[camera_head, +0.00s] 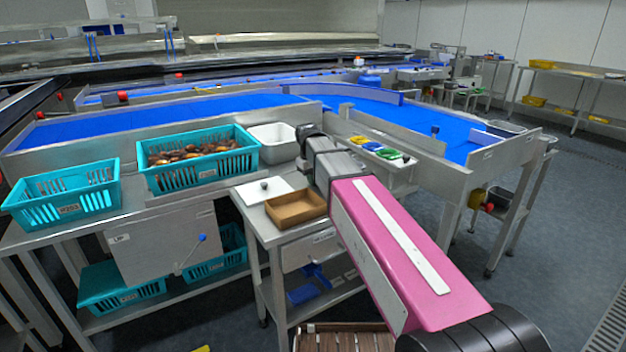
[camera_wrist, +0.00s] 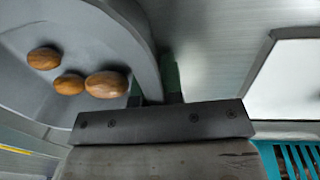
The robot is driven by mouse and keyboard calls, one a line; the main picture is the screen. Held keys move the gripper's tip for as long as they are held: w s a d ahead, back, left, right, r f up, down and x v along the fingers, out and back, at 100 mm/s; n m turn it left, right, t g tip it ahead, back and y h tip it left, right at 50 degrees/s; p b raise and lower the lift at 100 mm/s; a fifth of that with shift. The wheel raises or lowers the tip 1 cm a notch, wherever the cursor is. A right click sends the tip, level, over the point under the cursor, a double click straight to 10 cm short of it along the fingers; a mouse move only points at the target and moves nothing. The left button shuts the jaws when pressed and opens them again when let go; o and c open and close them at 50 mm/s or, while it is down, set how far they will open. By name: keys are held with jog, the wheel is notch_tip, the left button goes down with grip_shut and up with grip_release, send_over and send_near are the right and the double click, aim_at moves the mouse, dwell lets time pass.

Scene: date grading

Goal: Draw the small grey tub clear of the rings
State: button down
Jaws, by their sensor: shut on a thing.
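The small grey tub (camera_head: 270,130) stands on the steel bench right of the date crate in the head view. In the wrist view the tub (camera_wrist: 100,35) fills the upper left, with three brown dates (camera_wrist: 70,84) on its floor. My gripper (camera_wrist: 158,88) is shut on the tub's wall, with the narrow fingers at the rim. In the head view my gripper (camera_head: 308,134) is at the tub's right side, its fingertips hidden. I cannot make out any rings around the tub.
A teal crate of dates (camera_head: 153,183) stands left of the tub. A white board (camera_head: 258,186) and brown tray (camera_head: 295,222) lie nearer me. Blue belts (camera_head: 180,113) run behind.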

jog(key=c, duration=1.2)
grip_release()
jog(key=shift+o, duration=0.2)
notch_tip(320, 180, up, 11)
jog(key=a, duration=0.1)
jog(key=shift+s+f, duration=0.15)
jog(key=shift+s, duration=0.25)
jog(key=shift+a, duration=0.1)
